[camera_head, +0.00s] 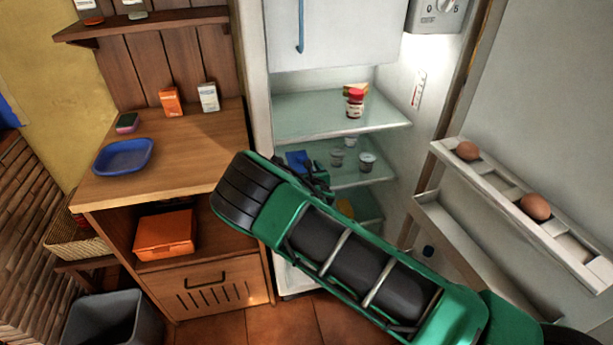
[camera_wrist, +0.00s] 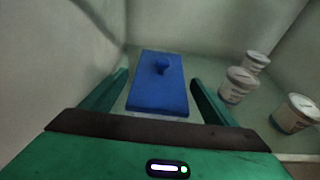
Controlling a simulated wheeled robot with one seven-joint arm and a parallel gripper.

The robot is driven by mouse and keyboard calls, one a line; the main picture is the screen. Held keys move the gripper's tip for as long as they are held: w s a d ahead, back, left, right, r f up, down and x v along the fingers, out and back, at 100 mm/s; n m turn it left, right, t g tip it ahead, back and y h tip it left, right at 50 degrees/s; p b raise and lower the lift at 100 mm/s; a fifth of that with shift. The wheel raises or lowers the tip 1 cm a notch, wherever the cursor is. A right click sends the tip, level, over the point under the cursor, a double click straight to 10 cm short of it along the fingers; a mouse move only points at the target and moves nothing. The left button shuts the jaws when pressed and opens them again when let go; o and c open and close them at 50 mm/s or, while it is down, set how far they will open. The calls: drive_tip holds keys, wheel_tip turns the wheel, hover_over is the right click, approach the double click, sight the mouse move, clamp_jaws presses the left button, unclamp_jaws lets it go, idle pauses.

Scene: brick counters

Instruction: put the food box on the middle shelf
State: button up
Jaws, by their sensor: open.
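The food box has a blue lid with a small blue knob and a pale lower edge. It rests on the middle glass shelf (camera_head: 350,178) of the open fridge, at the left side, and in the wrist view the blue-lidded food box (camera_wrist: 160,95) sits near the left wall. My gripper (camera_wrist: 159,80) is open, with one green finger on each side of the box and gaps visible beside it. In the head view my gripper (camera_head: 314,172) reaches into the fridge next to the box (camera_head: 297,159), and my arm hides part of the shelf.
Several small cups (camera_head: 367,162) stand right of the box; one cup (camera_wrist: 239,84) is close to my right finger. Above is a shelf (camera_head: 310,120) with a jar (camera_head: 355,103). A yellow item (camera_head: 345,208) is lower down. The open door holds an egg rack (camera_head: 500,185).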

drive_tip(key=v, duration=0.8)
drive_tip(key=shift+s, duration=0.2)
